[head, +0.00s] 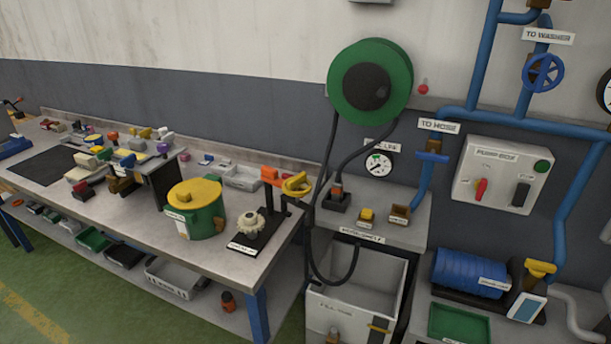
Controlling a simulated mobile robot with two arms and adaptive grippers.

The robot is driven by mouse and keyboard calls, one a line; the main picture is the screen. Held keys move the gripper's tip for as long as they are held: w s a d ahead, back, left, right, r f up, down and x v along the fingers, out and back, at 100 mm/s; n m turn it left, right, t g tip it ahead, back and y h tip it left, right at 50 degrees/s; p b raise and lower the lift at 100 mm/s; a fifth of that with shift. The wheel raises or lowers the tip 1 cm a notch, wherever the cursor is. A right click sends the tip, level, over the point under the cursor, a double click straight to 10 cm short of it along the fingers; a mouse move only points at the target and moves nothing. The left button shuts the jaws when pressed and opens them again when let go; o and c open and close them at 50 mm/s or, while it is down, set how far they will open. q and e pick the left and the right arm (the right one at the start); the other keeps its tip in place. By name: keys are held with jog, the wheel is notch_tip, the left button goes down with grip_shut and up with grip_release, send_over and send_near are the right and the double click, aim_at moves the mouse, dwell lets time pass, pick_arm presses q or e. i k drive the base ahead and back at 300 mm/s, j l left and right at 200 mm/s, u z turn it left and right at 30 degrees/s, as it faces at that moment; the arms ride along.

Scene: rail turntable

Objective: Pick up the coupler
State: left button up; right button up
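No thing in the head view can be surely read as the coupler; the small labels are too blurred. Small fittings stand on the grey shelf (405,234) under the gauge. One is a brownish fitting (337,190) in a dark block at a black hose end. Another is a yellow-topped brown piece (366,216), and beside it is a brown block (399,214) with a label. The black hose (329,150) hangs from a green reel (371,82) on the wall. Neither of my grippers is in view.
A long workbench (150,222) at left carries a yellow-lidded green pot (196,208), a pale gear-like part (251,224) and several small items. Below the shelf is an open grey sink (362,286). Blue pipes and a pump box (502,174) are on the right wall.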

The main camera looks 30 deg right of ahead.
aim_at(337, 190)
jog(key=i+z, duration=0.3)
jog(key=i, duration=0.2)
jog(key=i+j+z, duration=0.3)
jog(key=i, duration=0.15)
